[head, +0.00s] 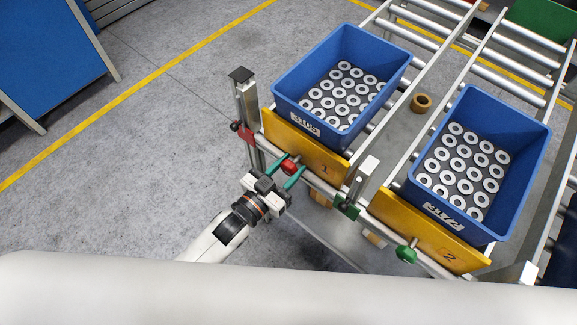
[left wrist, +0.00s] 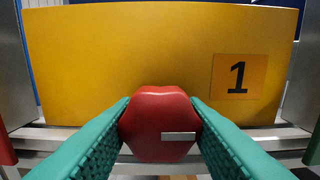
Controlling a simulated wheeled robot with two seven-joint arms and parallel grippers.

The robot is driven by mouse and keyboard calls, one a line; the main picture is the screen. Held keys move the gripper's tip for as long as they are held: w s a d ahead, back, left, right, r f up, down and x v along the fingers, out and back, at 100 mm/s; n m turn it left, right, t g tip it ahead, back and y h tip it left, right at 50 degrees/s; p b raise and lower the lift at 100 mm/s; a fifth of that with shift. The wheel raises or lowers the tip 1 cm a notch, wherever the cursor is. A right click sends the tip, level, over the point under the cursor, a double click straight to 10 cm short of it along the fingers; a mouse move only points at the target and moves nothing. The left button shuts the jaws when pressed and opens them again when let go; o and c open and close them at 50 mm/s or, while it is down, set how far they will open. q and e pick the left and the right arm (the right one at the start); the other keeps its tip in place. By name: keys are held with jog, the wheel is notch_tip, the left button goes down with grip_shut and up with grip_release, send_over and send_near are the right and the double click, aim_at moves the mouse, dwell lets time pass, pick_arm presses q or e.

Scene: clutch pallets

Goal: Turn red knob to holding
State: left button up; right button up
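The red knob (head: 288,167) sits on the front rail of the left lane, in front of the yellow plate marked 1 (head: 305,146). In the left wrist view the red knob (left wrist: 160,124) is lobed, with a pale horizontal mark right of its centre. My left gripper (head: 281,174) has its green fingers on both sides of the knob. In the left wrist view the left gripper's fingertips (left wrist: 160,108) meet the knob's left and right sides with no clear gap. My right gripper is not in view.
A blue crate (head: 283,80) with several metal rings stands behind plate 1. A second blue crate (head: 538,160) stands behind the yellow plate marked 2 (head: 425,236), which has a green knob (head: 406,254) in front. A metal post (head: 246,105) rises left of the red knob.

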pick_arm(q)
grip_shut()
jog(key=shift+r+n+p, duration=0.1)
jog(key=shift+n+p, duration=0.95)
jog(key=shift+n, duration=0.45)
jog(key=shift+n+p, duration=0.6)
jog(key=shift+n, duration=1.3)
